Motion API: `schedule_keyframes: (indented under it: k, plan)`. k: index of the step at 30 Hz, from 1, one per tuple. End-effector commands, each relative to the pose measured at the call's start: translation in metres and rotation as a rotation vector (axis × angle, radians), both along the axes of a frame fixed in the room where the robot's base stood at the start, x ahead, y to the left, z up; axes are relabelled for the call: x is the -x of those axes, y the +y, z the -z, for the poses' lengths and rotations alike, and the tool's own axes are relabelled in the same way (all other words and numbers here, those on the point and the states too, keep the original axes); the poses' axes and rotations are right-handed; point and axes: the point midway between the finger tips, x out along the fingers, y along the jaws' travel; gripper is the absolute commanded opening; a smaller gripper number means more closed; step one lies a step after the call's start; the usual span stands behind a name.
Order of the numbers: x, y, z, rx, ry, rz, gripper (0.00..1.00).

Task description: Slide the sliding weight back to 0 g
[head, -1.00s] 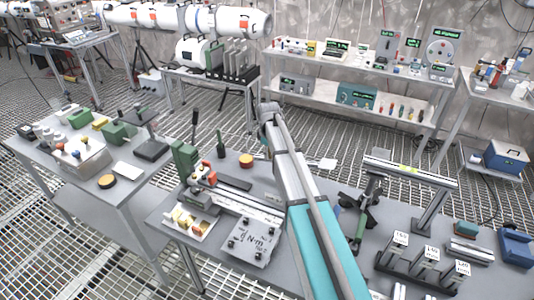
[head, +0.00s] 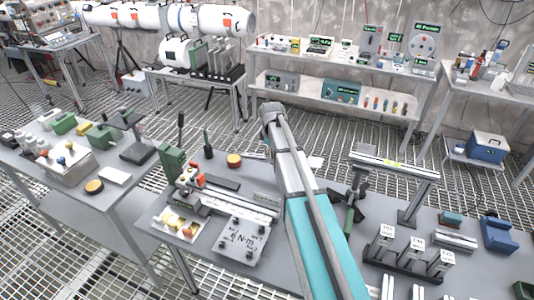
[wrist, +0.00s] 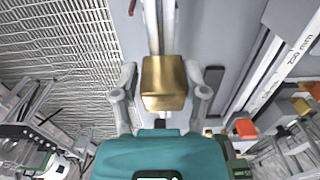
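In the wrist view a brass block (wrist: 163,82), which appears to be the sliding weight, sits on a narrow pale rail (wrist: 153,25) running up the picture. My gripper (wrist: 163,97) is open, with one finger on each side of the block. Narrow gaps show between the fingers and the block. No 0 g mark is readable. In the head view my arm crosses the middle of the workbench (head: 375,262) and hides the weight and the gripper.
In the head view a beam on a post (head: 395,167) and several labelled blocks (head: 411,247) stand right of my arm.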

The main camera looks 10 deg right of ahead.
Motion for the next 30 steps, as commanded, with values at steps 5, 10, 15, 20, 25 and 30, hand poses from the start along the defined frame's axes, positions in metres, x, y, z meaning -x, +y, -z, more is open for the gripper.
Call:
schedule_keyframes:
  k: [5,10,15,20,25,30]
  plan:
    - [0.000,0.001,0.000,-0.002,0.000,-0.001,0.83]
    - [0.000,0.002,0.000,-0.004,-0.001,-0.001,0.83]
    - [0.000,0.002,0.000,-0.005,0.000,-0.001,0.83]
    - [0.000,0.002,-0.001,-0.006,-0.001,-0.001,0.83]
    - [0.000,0.003,-0.010,-0.006,-0.001,-0.001,0.83]
    - [0.000,0.003,-0.029,-0.006,-0.001,-0.001,0.83]
